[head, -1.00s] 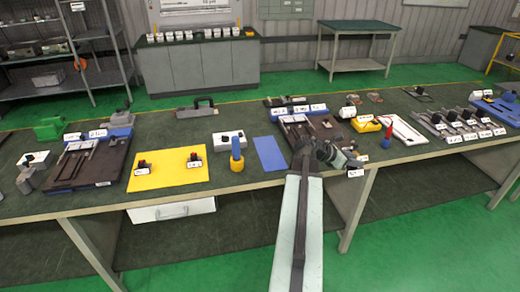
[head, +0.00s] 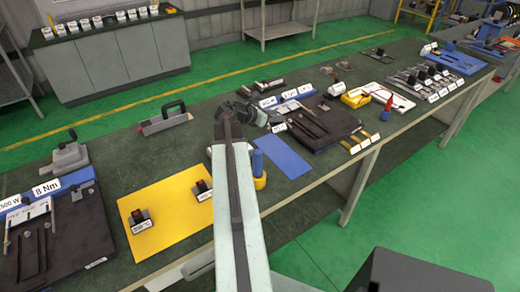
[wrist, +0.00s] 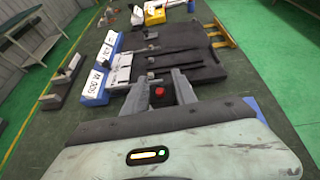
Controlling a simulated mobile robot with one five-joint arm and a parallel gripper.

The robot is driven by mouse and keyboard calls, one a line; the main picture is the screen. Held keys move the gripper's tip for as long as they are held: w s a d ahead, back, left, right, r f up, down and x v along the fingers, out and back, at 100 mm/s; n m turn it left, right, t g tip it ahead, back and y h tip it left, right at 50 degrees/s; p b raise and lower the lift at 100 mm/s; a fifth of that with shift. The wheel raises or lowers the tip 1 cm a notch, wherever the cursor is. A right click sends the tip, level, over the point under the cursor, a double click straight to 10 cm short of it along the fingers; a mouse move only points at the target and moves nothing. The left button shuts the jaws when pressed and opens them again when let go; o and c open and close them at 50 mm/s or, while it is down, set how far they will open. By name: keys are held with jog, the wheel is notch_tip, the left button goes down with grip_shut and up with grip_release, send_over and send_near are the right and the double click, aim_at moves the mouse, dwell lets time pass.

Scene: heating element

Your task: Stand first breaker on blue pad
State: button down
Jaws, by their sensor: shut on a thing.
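My gripper (head: 266,117) is shut on a dark breaker with a red switch (wrist: 159,92), seen between the fingers in the wrist view. In the head view the breaker is mostly hidden by the gripper; a white label (head: 278,127) shows beside the fingers. The gripper is above the table, up and left of the blue pad (head: 284,156). The visible part of the pad is bare and flat; a sliver shows at the right in the wrist view (wrist: 256,108). Two other breakers, left (head: 138,218) and right (head: 203,191), stand on the yellow pad (head: 165,205).
A blue cylinder on a yellow base (head: 258,168) stands close to the blue pad's left side. A dark tool board (head: 325,125) lies to its right. A handled tool (head: 165,120) lies behind the yellow pad. My arm hides part of the table.

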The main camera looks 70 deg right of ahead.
jog(key=shift+w+a, duration=0.1)
jog(key=shift+w, duration=0.6)
jog(key=shift+s+a+r+t, duration=0.15)
jog(key=shift+r+t, duration=0.05)
jog(key=shift+t, duration=0.2)
jog(key=shift+r+n+t+h, duration=0.1)
jog(key=shift+n+t+h, duration=0.3)
jog(key=shift+t, duration=0.1)
notch_tip(320, 180, down, 10)
jog(key=b, duration=1)
jog(key=shift+f, duration=0.25)
jog(key=shift+r, duration=0.2)
jog(key=shift+f, duration=0.15)
jog(key=c, duration=1)
grip_release()
